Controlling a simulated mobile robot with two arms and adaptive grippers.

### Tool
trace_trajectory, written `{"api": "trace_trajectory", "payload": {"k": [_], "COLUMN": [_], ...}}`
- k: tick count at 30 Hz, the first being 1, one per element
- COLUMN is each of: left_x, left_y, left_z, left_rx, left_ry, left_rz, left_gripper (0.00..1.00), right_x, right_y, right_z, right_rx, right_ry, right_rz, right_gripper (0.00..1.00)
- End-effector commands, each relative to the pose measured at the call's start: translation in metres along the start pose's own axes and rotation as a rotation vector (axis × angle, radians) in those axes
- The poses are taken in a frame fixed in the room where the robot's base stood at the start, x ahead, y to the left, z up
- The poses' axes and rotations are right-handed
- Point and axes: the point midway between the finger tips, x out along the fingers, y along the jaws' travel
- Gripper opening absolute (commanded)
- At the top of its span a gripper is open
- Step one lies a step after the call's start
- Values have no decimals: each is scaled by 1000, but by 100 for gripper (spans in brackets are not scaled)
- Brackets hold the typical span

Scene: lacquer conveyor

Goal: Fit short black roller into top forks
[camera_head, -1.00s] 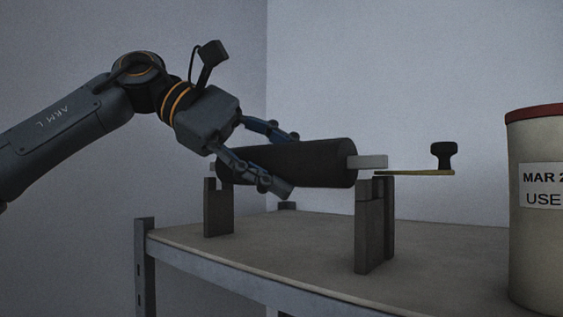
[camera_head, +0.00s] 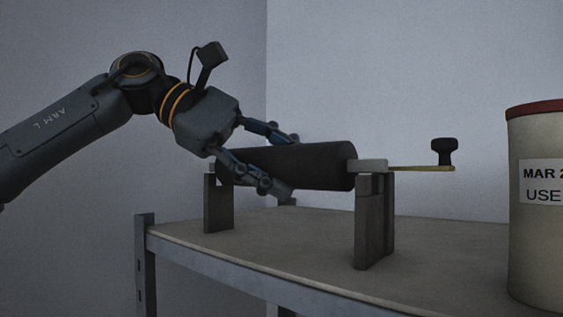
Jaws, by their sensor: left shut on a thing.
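The short black roller (camera_head: 310,166) lies roughly level above the shelf, with a pale square axle end (camera_head: 371,165) sticking out at its right. My left gripper (camera_head: 286,165) is shut on the roller near its left half, one finger at the front and one over the top. The right fork post (camera_head: 367,222) stands under the pale axle end, which is at the post's top. I cannot tell whether it sits fully in the slot. The left fork post (camera_head: 218,205) stands under the roller's left end, partly hidden by the gripper. My right gripper is not in view.
A yellow lever (camera_head: 415,168) with a black knob (camera_head: 444,151) reaches right from the right post's top. A red-lidded drum (camera_head: 535,240) stands at the right. The grey shelf (camera_head: 290,248) is bare between the posts.

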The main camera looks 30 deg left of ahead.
Motion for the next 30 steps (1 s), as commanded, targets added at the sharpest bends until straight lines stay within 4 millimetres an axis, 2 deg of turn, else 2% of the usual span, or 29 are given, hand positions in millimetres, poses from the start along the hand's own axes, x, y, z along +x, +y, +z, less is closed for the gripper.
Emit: {"api": "trace_trajectory", "payload": {"k": [26, 27, 30], "left_x": [10, 10, 10], "left_y": [-15, -14, -14], "left_z": [-10, -10, -10], "left_rx": [1, 1, 1], "left_ry": [-1, -1, -1], "left_rz": [4, 4, 3], "left_gripper": [0, 56, 75], "right_x": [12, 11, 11], "right_y": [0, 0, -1], "right_z": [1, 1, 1], "right_rx": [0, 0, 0], "right_ry": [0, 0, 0], "right_rz": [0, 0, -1], "right_gripper": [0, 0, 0]}}
